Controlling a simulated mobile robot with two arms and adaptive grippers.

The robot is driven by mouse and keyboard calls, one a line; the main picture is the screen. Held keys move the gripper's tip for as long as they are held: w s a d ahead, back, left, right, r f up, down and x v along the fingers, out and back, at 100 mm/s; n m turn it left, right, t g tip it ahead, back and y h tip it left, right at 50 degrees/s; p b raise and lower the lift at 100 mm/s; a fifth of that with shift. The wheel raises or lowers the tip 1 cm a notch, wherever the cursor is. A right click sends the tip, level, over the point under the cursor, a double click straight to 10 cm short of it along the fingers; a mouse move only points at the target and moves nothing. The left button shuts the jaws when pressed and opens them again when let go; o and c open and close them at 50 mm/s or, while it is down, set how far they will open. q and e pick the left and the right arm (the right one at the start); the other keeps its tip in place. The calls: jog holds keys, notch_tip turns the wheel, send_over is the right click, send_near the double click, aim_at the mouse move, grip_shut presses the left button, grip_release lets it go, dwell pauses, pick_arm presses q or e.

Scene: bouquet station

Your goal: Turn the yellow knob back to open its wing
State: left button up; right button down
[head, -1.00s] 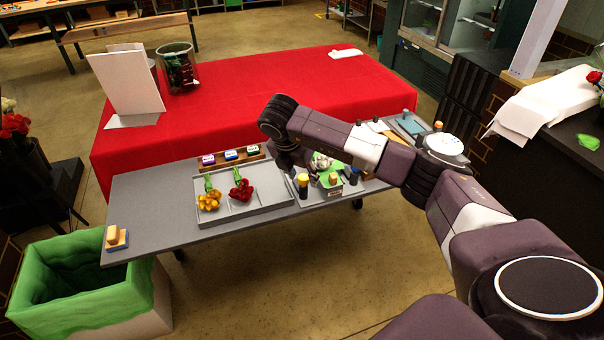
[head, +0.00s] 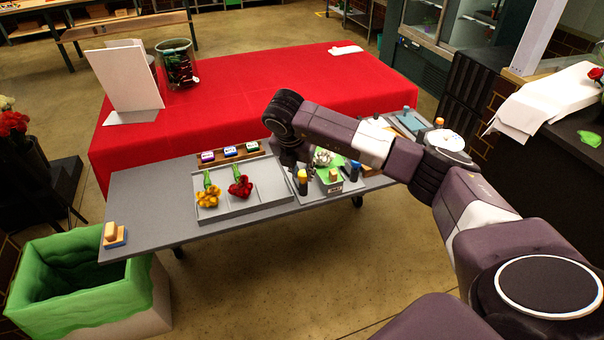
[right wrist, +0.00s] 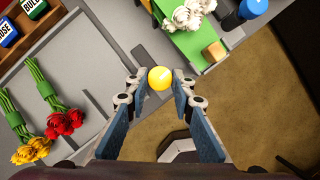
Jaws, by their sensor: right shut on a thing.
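The yellow knob (right wrist: 160,78) sits between the fingertips of my right gripper (right wrist: 158,83) in the right wrist view, with its round top showing. In the head view the yellow knob (head: 303,176) is on the grey table, right of the flower tray, with my right gripper (head: 299,170) coming down at it from behind. The fingers are shut on it from both sides. A green holder with white flowers (right wrist: 193,42) is just beyond the knob. I cannot tell which part is the knob's wing. My left gripper is not in view.
The grey tray (head: 262,203) holds yellow and red flowers. A wooden rack (head: 238,162) of labelled blocks stands behind it. A blue-topped post (right wrist: 252,9) and a tan block (right wrist: 214,51) are near the green holder. The table's front edge is close to the knob.

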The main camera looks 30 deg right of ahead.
jog(key=n+b, duration=0.2)
jog(key=n+t+y+b, duration=0.1)
jog(key=n+b, duration=0.1)
jog(key=shift+s+d+f, duration=0.1)
jog(key=shift+d+f, duration=0.1)
jog(key=shift+f, duration=0.05)
jog(key=n+y+b, duration=0.1)
jog(key=n, duration=0.1)
jog(key=n+t+b, duration=0.1)
jog(key=n+b, duration=0.1)
jog(key=shift+s+d+r+n+y, duration=0.1)
jog(key=shift+d+n+y, duration=0.05)
jog(key=shift+n+y, duration=0.25)
jog(key=n+y+b, duration=0.1)
jog(key=n, duration=0.2)
jog(key=shift+d+r, duration=0.1)
jog(key=n+y, duration=0.1)
jog(key=n, duration=0.1)
jog(key=n+y, duration=0.1)
jog(key=n, duration=0.2)
jog(key=shift+d+g, duration=0.15)
jog(key=shift+g, duration=0.25)
jog(key=c, duration=1.7)
grip_release()
jog(key=shift+o, duration=0.2)
jog(key=shift+r, duration=0.1)
